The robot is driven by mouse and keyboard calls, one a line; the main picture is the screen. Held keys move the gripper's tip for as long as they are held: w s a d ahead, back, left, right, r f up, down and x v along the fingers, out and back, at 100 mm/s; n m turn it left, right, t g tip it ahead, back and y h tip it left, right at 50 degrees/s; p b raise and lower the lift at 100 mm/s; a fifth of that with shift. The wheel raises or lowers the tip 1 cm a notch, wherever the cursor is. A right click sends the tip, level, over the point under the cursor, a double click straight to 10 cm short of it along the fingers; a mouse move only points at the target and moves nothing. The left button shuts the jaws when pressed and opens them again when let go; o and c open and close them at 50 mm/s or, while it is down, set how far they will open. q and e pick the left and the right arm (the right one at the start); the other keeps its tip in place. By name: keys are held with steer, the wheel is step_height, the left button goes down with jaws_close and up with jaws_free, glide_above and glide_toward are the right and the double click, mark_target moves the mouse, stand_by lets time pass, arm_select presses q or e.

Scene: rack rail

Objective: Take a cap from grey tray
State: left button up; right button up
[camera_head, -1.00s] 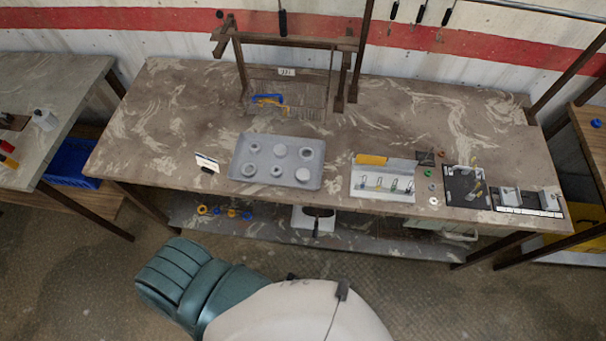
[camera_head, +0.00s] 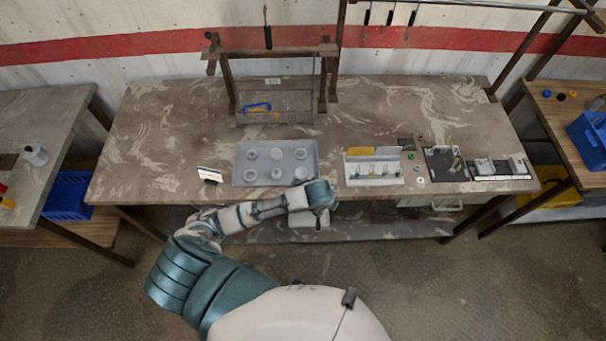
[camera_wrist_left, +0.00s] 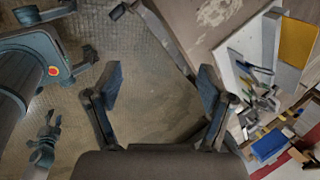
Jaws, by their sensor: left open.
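The grey tray (camera_head: 263,164) lies on the marbled workbench, left of its middle near the front edge. It holds several round pale pieces in two rows; some look like rings, and the back middle one (camera_head: 275,157) looks like a solid cap. My left arm reaches in from the lower left, its wrist in front of the tray's front right corner. In the head view the fingers cannot be made out. In the left wrist view my left gripper (camera_wrist_left: 160,84) is open and empty, its fingers wide apart over floor. The tray is not clear in that view.
Right of the tray stands a white holder with hooks (camera_head: 374,168), also at the right of the wrist view (camera_wrist_left: 262,62). Dark fixtures (camera_head: 446,164) lie further right. A small sign (camera_head: 209,174) stands left of the tray. A wire rack (camera_head: 275,107) stands behind.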

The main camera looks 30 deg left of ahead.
arm_select(q)
steer(key=w+a+r+m+y, duration=0.1)
steer(key=a+r+m+y, duration=0.3)
steer(key=a+r+m, duration=0.55)
steer(key=n, duration=0.1)
glide_toward(302, 173)
steer(key=x, duration=0.1)
steer(key=p+x, duration=0.1)
steer(key=x, duration=0.1)
steer(key=shift+w+a, duration=0.15)
steer(key=shift+a, duration=0.2)
steer(key=shift+w+f, duration=0.2)
steer(key=shift+f, duration=0.2)
steer(key=x, duration=0.5)
steer(key=shift+s, duration=0.2)
steer(key=shift+w+a+f, duration=0.1)
steer(key=shift+a+f, duration=0.1)
steer(key=shift+f, duration=0.05)
steer(key=shift+d, duration=0.1)
steer(key=shift+c, duration=1.3)
steer(key=shift+r, duration=0.1)
steer(key=c, duration=0.4)
steer(key=shift+d, duration=0.1)
steer(key=c, duration=0.4)
steer(key=shift+c, duration=0.5)
arm_select(e)
steer(key=shift+w+d+r, duration=0.3)
steer(key=shift+d+r, duration=0.15)
steer(key=shift+r, duration=0.3)
